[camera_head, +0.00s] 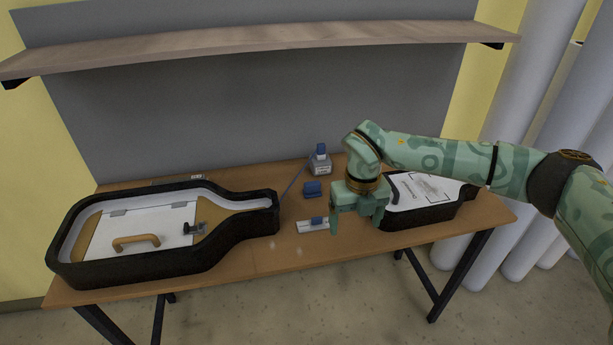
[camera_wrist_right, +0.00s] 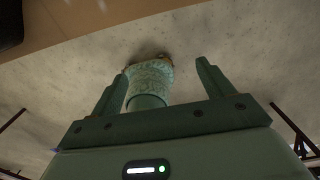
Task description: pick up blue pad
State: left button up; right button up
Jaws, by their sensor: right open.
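A small blue block (camera_head: 312,188), which looks like the blue pad, sits on the wooden table near its middle. A second small blue piece (camera_head: 317,221) sits on a white strip (camera_head: 306,227) in front of it. I cannot tell for certain which is the pad. My right gripper (camera_head: 355,226) hangs fingers down just right of both, at the table's front part. Its fingers are open and apart in the right wrist view (camera_wrist_right: 162,70), with nothing held between them. My left gripper is out of view.
A bottle-shaped black case (camera_head: 155,265) with a white panel fills the table's left. Another black-rimmed case (camera_head: 425,215) lies at the right, partly behind my gripper. A blue-topped bottle (camera_head: 320,163) stands at the back. A wooden shelf (camera_head: 250,43) spans above.

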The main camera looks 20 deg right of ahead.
aim_at(312, 189)
jog(key=i, duration=1.05)
